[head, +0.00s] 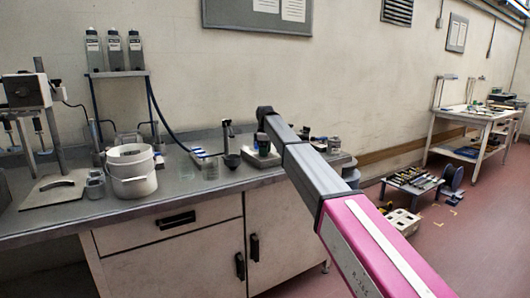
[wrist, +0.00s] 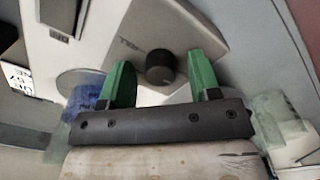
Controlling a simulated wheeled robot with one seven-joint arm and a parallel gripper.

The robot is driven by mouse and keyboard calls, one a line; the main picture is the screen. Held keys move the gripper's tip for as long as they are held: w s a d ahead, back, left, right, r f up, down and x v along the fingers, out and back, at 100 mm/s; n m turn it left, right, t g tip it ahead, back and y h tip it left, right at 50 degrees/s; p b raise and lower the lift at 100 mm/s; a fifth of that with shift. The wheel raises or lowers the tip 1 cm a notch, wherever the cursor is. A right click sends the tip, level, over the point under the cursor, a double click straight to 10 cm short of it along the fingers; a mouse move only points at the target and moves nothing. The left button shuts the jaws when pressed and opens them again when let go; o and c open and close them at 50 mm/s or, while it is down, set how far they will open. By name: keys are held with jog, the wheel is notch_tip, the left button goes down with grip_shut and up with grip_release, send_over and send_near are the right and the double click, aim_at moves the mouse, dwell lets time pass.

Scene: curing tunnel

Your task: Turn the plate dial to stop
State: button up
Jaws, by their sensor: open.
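The plate dial (wrist: 160,68) is a round dark knob on the pale front panel of the plate in the wrist view, with small lettering to its left. My gripper (wrist: 161,60) has two green fingers spread apart, one on each side of the dial. A gap shows between each finger and the dial; I cannot tell their depth relative to it. In the head view the pale plate unit (head: 262,158) stands on the bench with a dark cup on it, partly hidden by my arm. My gripper is not clearly visible there.
A white bucket (head: 132,171) is further left on the grey bench (head: 185,190). Small containers stand to the right, behind my arm. Blurred bluish and greenish shapes flank my gripper in the wrist view.

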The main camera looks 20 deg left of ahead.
notch_tip(320, 180, up, 11)
dwell(0.6)
jog(key=shift+f, duration=0.1)
